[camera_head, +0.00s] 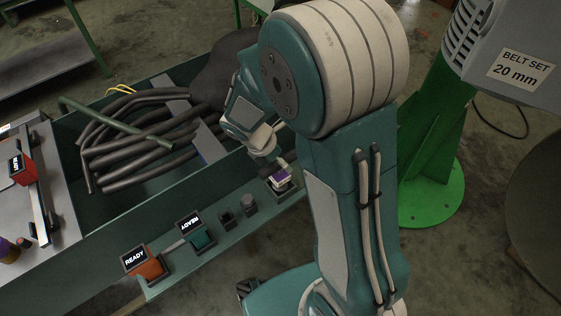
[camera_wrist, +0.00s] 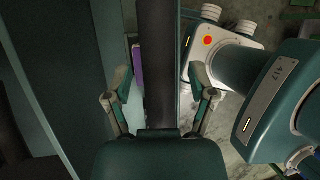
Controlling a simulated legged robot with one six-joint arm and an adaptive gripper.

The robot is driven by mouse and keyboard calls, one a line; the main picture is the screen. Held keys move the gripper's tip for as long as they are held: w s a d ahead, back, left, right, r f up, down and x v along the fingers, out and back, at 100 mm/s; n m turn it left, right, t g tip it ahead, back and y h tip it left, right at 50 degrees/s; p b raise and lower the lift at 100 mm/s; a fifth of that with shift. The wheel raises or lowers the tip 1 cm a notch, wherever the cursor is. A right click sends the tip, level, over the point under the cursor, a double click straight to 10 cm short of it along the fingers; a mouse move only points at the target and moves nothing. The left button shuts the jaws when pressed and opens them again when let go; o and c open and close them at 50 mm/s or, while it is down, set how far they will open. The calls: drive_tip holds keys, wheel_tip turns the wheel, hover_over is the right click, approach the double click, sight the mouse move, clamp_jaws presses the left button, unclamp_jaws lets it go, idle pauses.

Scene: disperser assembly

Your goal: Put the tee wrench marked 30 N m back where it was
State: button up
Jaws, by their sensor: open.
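No 30 N m mark is readable, so I cannot tell which thing is the tee wrench. A small purple and white piece (camera_head: 281,177) sits in a dark holder at the right end of the green shelf (camera_head: 228,232). My gripper (camera_head: 265,150) is just above and behind it, partly hidden by my arm. In the wrist view my gripper (camera_wrist: 160,78) is open, with its two fingers apart. A dark upright bar (camera_wrist: 158,50) shows between them, and a purple strip (camera_wrist: 137,62) beside its left edge. I see no clear contact.
An orange block (camera_head: 150,268) and a teal block (camera_head: 203,241), both with READY signs, stand on the shelf beside small dark holders (camera_head: 227,218). Behind is a green bin (camera_head: 75,205) of black hoses, with a green rod (camera_head: 115,125) across them. A green machine stand (camera_head: 425,165) is at right.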

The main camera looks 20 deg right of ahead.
drive_tip(key=s+v, duration=0.1)
drive_tip(key=v, duration=1)
drive_tip(key=s+d+r+m+t+y, duration=0.2)
drive_tip(key=s+r+m, duration=0.4)
drive_tip(key=m, duration=0.5)
drive_tip(key=s+d+r+m+t+y, duration=0.2)
drive_tip(key=s+m, duration=0.5)
drive_tip(key=m, duration=0.4)
wheel_tip(320, 180, up, 4)
drive_tip(key=shift+s+d+f+t+y, duration=0.15)
drive_tip(key=shift+s+d+t+y, duration=0.25)
drive_tip(key=shift+t, duration=0.7)
drive_tip(key=shift+a, duration=0.1)
